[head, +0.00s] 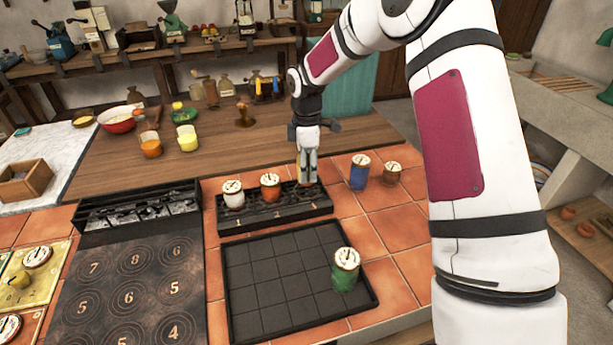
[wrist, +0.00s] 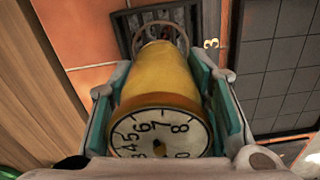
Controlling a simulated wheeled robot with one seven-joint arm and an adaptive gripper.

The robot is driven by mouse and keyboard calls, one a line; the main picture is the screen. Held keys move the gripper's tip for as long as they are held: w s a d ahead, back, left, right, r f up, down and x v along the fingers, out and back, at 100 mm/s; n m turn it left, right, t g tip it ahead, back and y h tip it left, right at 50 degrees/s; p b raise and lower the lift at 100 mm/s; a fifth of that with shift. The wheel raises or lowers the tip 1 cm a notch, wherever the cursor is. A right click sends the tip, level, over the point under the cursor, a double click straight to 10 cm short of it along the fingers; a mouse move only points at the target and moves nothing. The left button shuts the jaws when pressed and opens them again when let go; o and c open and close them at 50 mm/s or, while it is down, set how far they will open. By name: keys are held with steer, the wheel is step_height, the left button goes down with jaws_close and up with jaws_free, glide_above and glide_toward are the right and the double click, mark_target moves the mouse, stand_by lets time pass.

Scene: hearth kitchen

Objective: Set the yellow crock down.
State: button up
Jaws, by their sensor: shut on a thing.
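The yellow crock (wrist: 165,80) fills the middle of the wrist view, with a numbered dial on its near end. My gripper (head: 308,178) is shut on it, one teal-lined finger on each side. In the head view only a thin strip of the yellow crock (head: 300,172) shows beside the fingers. The gripper points down over the right end of a black rack (head: 275,222) with numbered places. Whether the crock's base touches the rack cannot be told. The white crock (head: 233,199) and the orange crock (head: 270,190) stand in the rack to the left.
A blue crock (head: 359,175) and a brown crock (head: 391,175) stand on the tiles right of the rack. A green crock (head: 344,275) stands at the right of a black gridded tray (head: 285,285) in front. A dark stove-like plate (head: 130,285) lies left.

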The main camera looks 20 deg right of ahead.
steer(key=shift+f, duration=1.6)
steer(key=shift+f, duration=0.1)
steer(key=o, duration=1.5)
steer(key=shift+f, duration=0.1)
